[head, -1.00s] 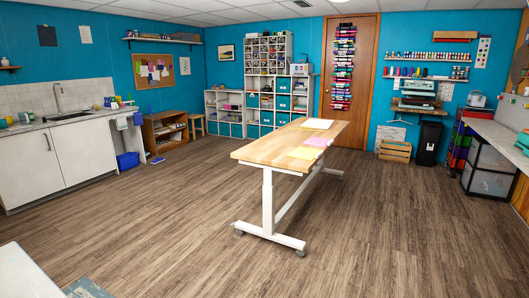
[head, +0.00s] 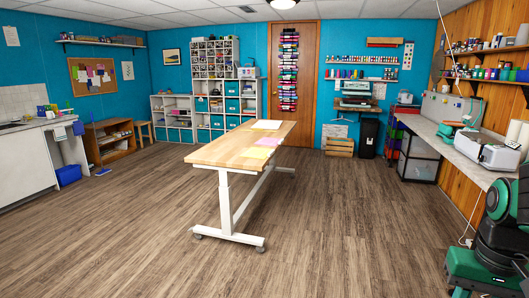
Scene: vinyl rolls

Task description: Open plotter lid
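A boxy white and grey machine (head: 497,151) sits on the right-hand worktop, near the right edge of the head view. It looks like the plotter, but I cannot be sure. Its top looks closed, though the lid is too small to make out clearly. Another dark and pale machine (head: 356,88) stands against the back wall, left of the worktop. I cannot tell whether that one is a plotter. My gripper is not in view.
A wooden-topped table (head: 212,152) on white legs stands mid-room with paper sheets on it. The floor (head: 340,215) right of the table is clear.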

